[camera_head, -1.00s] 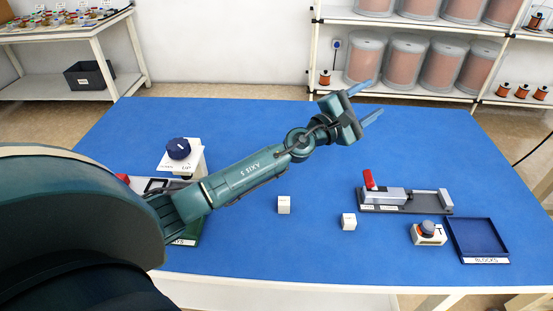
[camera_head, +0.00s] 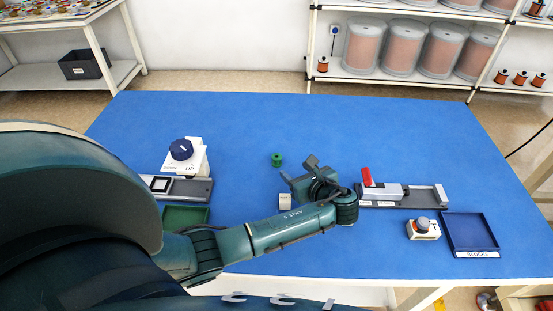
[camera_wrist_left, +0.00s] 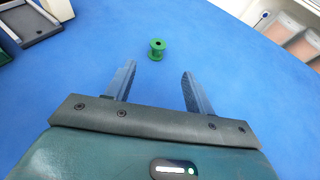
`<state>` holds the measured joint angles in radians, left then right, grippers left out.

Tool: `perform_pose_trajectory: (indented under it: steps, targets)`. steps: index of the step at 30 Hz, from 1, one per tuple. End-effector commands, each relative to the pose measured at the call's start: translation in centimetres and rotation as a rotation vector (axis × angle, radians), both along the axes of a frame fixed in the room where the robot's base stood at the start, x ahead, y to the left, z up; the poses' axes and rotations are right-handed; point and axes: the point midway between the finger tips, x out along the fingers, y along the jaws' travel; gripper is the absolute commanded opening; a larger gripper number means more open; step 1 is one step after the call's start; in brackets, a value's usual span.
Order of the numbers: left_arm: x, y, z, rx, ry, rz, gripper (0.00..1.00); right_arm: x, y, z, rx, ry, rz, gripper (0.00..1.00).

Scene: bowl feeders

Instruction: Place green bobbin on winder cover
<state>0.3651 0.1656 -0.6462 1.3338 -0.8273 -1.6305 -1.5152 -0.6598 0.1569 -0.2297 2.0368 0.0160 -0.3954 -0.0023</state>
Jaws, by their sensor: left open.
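The green bobbin (camera_head: 277,159) stands upright on the blue table, left of centre, and is clear of everything around it. It also shows in the left wrist view (camera_wrist_left: 157,49), ahead of the fingertips and roughly between their lines. My left gripper (camera_wrist_left: 157,72) is open and empty, with a gap between it and the bobbin. I cannot tell for sure which part is the winder cover. My right gripper is not in view.
A blue-knobbed white box (camera_head: 197,158), a grey fixture (camera_head: 196,190) and a green tray (camera_head: 207,216) are left. A red-handled fixture (camera_head: 428,206), a grey-knobbed block (camera_head: 424,236) and a blue tray (camera_head: 497,244) are right.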

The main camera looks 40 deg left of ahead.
Motion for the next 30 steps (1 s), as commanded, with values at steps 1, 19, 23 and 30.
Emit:
perform_pose_trajectory:
  steps: [1, 19, 23, 30]
  targets:
    - [0.5, 1.0, -0.5, 0.004, 0.000, 0.002, 0.54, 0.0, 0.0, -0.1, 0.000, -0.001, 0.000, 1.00]
    - [3.3, 7.4, -3.3, 0.004, -0.001, 0.000, 0.54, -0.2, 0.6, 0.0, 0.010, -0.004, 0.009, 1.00]
    - [4.1, 8.6, -3.9, 0.003, -0.002, -0.001, 0.54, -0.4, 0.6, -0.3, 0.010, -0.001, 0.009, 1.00]
    - [4.3, 9.0, -4.0, 0.002, -0.002, -0.003, 0.54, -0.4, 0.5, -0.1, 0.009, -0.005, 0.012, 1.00]
